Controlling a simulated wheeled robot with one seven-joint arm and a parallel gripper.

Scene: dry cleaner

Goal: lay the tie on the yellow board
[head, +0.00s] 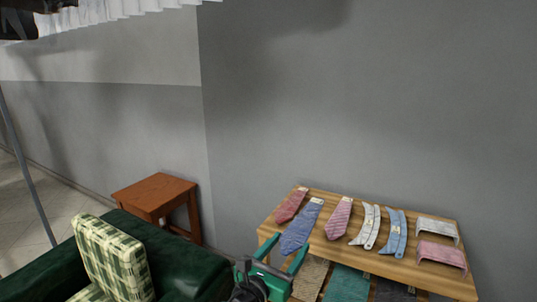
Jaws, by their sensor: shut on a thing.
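In the head view, a blue patterned tie (303,222) with a pale tag at its far end is at the front left of a slatted wooden table. My green gripper (292,241) is at the table's front left edge. Its two fingers sit on either side of the tie's wide near end and are shut on it. The tie looks at or close to the tabletop; I cannot tell whether it is lifted. A red tie (291,205) and a pink tie (339,217) lie on either side of it. No yellow board shows in this view.
The wooden table (327,260) also holds white collars (367,226), blue collars (394,233) and grey and pink cuffs (441,255). Folded cloths (347,284) lie on a lower shelf. A green armchair (180,262) and a brown stool (155,192) stand left. A grey wall is behind.

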